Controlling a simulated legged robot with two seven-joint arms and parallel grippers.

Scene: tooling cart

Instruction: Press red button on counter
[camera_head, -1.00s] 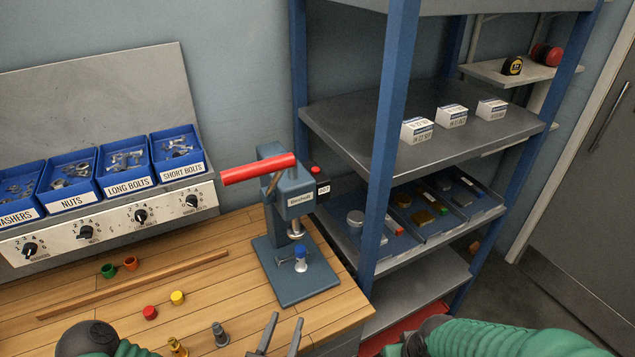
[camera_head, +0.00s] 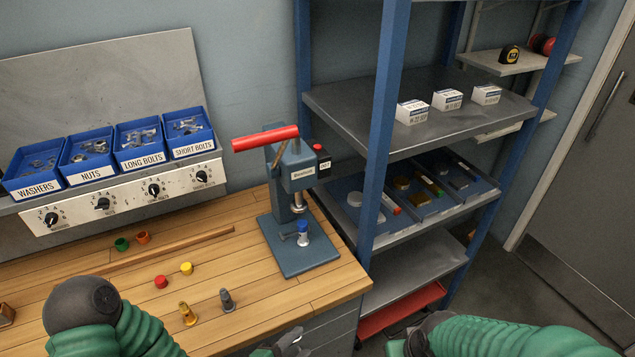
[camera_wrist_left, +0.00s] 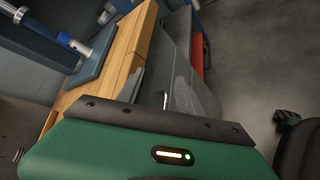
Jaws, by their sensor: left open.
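The press (camera_head: 296,167) stands on the wooden counter (camera_head: 210,252) and has a long red lever handle (camera_head: 265,138). My left gripper (camera_head: 279,344) is at the bottom edge of the head view, in front of the counter's front right corner, well below and apart from the button. In the left wrist view its open jaws (camera_wrist_left: 168,92) hold nothing, with the counter edge beside them.
A blue shelf post (camera_head: 379,150) stands right of the press, close to the button. Small red (camera_head: 161,282) and yellow (camera_head: 186,268) pieces, bolts and a wooden strip lie on the counter. Labelled blue bins (camera_head: 90,172) stand at the back left.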

